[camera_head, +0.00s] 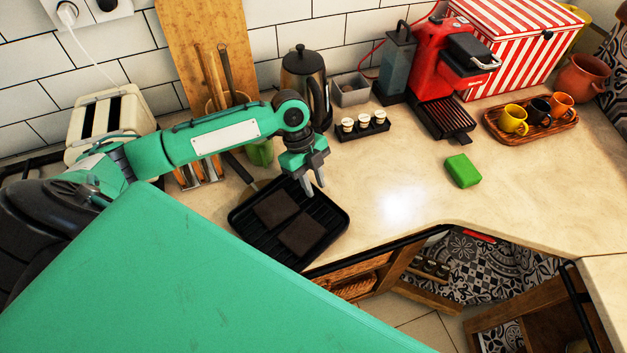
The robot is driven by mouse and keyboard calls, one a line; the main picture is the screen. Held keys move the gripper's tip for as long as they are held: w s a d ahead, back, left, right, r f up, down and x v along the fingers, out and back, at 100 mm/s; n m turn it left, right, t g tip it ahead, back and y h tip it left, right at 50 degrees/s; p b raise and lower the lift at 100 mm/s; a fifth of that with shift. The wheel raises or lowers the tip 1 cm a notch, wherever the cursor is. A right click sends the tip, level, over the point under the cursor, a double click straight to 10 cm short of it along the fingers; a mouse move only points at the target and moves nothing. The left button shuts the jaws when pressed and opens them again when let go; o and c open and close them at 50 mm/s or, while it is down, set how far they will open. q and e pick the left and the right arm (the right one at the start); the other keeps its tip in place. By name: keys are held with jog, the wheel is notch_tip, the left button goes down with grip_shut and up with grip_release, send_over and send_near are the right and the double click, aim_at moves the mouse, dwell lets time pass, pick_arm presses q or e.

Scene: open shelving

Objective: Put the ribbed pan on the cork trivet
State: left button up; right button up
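The black ribbed pan (322,214) sits on the counter at the centre, near its front edge. Two dark brown flat squares lie in it. Its handle (240,171) points up and left, toward the back wall, partly behind my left arm. My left gripper (315,190) hangs over the pan's far right part, fingers pointing down and apart, with nothing visible between them. I cannot tell whether its fingertips touch the pan. I do not make out a cork trivet in this view. My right gripper is not in view.
A green sponge-like block (463,170) lies on the clear counter to the right. A holder with small cups (363,128), a kettle (305,75), a red coffee machine (440,65) and a tray of mugs (535,130) stand at the back. A toaster (108,122) stands left.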

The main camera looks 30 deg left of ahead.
pick_arm(q)
jog(key=b+v, duration=0.2)
jog(key=v, duration=1)
jog(key=shift+d, duration=0.1)
